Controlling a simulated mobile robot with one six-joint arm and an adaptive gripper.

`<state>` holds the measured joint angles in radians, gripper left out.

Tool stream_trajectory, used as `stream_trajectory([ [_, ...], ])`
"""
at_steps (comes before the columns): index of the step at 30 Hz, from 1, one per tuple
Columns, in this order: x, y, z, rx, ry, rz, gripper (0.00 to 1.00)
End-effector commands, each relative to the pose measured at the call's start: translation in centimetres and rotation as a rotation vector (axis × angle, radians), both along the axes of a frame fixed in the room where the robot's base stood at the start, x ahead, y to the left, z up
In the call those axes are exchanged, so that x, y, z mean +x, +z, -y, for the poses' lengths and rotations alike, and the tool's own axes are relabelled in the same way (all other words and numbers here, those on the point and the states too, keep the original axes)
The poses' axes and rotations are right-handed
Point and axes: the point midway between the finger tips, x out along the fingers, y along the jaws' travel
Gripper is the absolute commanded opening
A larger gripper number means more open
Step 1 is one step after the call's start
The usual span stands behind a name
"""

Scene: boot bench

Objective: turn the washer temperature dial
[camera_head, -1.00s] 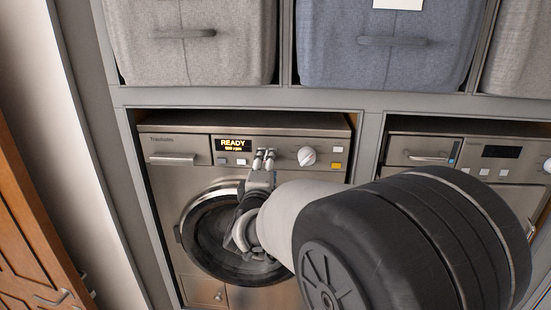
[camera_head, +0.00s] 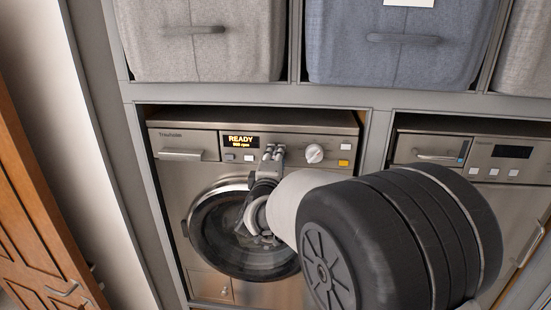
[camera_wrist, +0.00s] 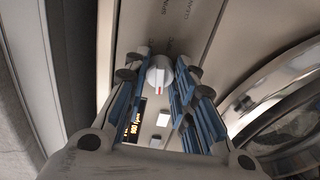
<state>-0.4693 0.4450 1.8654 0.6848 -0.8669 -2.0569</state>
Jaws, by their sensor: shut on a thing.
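The front-loading washer (camera_head: 185,175) stands in the left bay, with a lit display (camera_head: 240,141) reading READY. My gripper (camera_head: 273,152) is at its control panel, just right of the display. In the wrist view, a white dial (camera_wrist: 160,72) with a red mark sits between the fingertips of my gripper (camera_wrist: 160,68), which is shut on it. The head view hides this dial behind the fingers. A second white dial (camera_head: 314,153) is free, to the right of my gripper.
Small buttons sit below the display, and a yellow button (camera_head: 344,162) is at the panel's right end. The round door (camera_head: 205,240) lies below my gripper. A second appliance (camera_head: 480,150) is at the right. Fabric bins (camera_head: 205,55) fill the shelf above.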

Motion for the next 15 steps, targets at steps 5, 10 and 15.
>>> stream_trajectory([
  [5, -0.01, 0.00, 0.00, 0.000, 0.000, 0.000, 0.05],
  [10, -0.01, 0.00, 0.00, 0.002, 0.000, 0.000, 0.00],
  [15, -0.01, -0.03, -0.01, 0.027, 0.000, 0.001, 0.00],
])
